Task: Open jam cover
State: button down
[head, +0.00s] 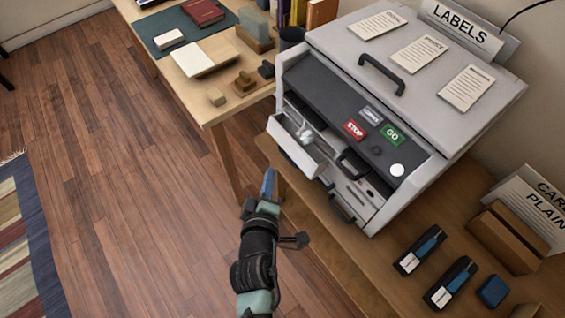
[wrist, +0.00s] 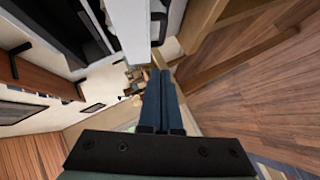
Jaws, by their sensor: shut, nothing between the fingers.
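A grey machine (head: 445,125) stands on the wooden table. Its broad top lid (head: 420,30) is down and has a black handle (head: 382,75) near the front edge. No part is legibly marked as the jam cover. Below the dark panel, a small light drawer (head: 305,155) is pulled out at the left; a whitish thing shows inside. Further black handles (head: 350,165) are on the front below. My gripper (head: 268,183) is shut and empty, in front of and below the open drawer, apart from the machine. Its blue fingers show together in the wrist view (wrist: 160,75).
The panel has a red STOP button (head: 355,130) and a green GO button (head: 391,135). Black-and-blue devices (head: 420,250) and a brown box (head: 503,237) lie on the table (head: 350,262) at right. Another desk (head: 215,112) stands behind.

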aim_at(284, 155)
jog(key=shift+w+d+f, duration=0.55)
jog(key=shift+w, duration=0.4)
jog(key=shift+w+d+f, duration=0.5)
jog(key=shift+w+f, duration=0.1)
jog(key=shift+w, duration=0.3)
jog(key=shift+w+d+f, duration=0.55)
jog(key=shift+w, duration=0.4)
jog(key=shift+w+d+f+n+t+h+b, duration=0.2)
jog(key=shift+f+b, duration=0.35)
jog(key=shift+b, duration=1.05)
jog(key=shift+w+d+f+n+t+h+b, duration=0.1)
jog(key=shift+w+d+f+n+t+b, duration=0.3)
jog(key=shift+b, duration=1.15)
jog(key=shift+s+a, duration=0.25)
jog(key=shift+s, duration=0.05)
